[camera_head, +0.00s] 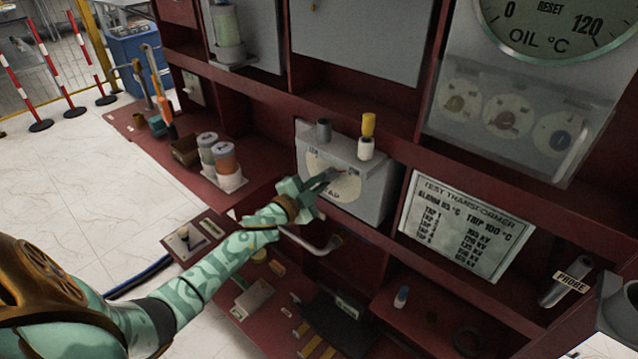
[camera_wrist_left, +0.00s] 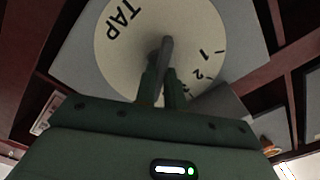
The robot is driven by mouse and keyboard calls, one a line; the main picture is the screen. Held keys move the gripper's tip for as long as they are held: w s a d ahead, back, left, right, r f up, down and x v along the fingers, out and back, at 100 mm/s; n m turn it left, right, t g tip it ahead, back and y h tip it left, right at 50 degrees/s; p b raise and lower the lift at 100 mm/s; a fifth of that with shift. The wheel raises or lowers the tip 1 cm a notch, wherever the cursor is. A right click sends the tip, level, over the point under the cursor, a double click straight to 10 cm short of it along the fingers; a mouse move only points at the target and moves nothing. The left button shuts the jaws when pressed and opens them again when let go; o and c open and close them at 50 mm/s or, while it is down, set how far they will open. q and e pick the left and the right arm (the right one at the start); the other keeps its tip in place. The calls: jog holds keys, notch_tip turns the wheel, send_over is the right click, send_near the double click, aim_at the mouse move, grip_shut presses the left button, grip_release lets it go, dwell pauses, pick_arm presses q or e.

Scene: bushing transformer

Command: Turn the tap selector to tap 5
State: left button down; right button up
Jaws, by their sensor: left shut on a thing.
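The tap selector is a cream dial (camera_head: 328,187) marked TAP on the front of a grey box (camera_head: 371,197) in the head view. My left gripper (camera_head: 326,178) reaches it from the lower left and covers part of the dial. My left gripper (camera_wrist_left: 163,82) is shut on the grey selector handle (camera_wrist_left: 166,50), which stands out from the dial's middle. The tap that the handle points to cannot be read.
A grey and a yellow-topped post (camera_head: 368,125) stand on the box. A TEST TRANSFORMER plate (camera_head: 465,226) is to its right. Jars (camera_head: 225,158) stand on the shelf to the left. A curved grey handle (camera_head: 318,243) is just below my left gripper.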

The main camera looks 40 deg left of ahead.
pick_arm(q)
jog(key=shift+f+m, duration=0.1)
jog(key=shift+m, duration=0.5)
pick_arm(e)
jog(key=shift+a, duration=0.15)
pick_arm(q)
jog(key=c, duration=1.5)
grip_release()
